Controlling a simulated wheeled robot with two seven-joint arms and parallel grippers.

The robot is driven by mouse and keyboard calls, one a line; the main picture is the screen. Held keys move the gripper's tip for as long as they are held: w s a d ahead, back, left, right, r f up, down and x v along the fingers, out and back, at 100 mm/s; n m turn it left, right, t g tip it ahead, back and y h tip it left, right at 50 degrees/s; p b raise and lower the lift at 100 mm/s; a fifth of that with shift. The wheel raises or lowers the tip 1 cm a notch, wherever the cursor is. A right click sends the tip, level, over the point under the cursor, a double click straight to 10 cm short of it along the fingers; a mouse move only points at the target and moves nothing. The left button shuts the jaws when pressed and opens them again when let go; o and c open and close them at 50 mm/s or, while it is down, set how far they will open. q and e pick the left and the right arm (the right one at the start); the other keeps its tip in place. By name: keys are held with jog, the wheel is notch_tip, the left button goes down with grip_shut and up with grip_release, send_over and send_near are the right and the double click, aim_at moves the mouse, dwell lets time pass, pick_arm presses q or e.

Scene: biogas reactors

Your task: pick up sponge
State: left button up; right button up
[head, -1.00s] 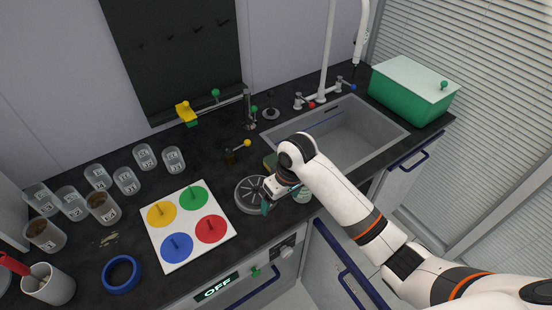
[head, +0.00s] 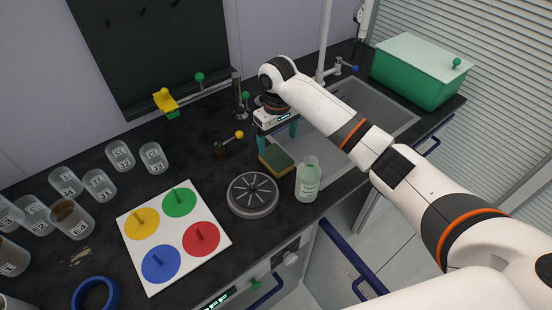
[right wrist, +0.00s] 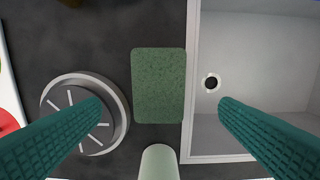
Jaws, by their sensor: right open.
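The sponge (head: 276,160), green on top with a yellowish underside, lies on the dark worktop beside the sink's left rim. In the right wrist view the sponge (right wrist: 158,85) is seen from above as a green rectangle, upright in the picture. My right gripper (head: 278,138) is open and empty above it, with teal fingers. In the right wrist view its two fingers (right wrist: 160,108) are spread wide, one on each side of the sponge and clear of it. My left gripper is not in view.
A green soap bottle (head: 308,180) stands close to the sponge's near end. A round grey burner (head: 252,194) lies to the left. The sink (head: 365,112) opens to the right. A white board with coloured discs (head: 128,222) lies further left.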

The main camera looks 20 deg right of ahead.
aim_at(276, 157)
jog(key=shift+w+f, duration=0.1)
jog(key=shift+f, duration=0.7)
notch_tip(276, 157, down, 4)
jog(key=shift+a+f+p, duration=0.15)
jog(key=shift+f+p, duration=0.05)
jog(key=shift+p, duration=0.4)
jog(key=shift+f, duration=0.35)
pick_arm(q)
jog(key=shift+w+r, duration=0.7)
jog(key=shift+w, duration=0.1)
pick_arm(e)
jog(key=shift+c, duration=0.5)
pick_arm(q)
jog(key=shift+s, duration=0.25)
pick_arm(e)
jog(key=c, duration=1)
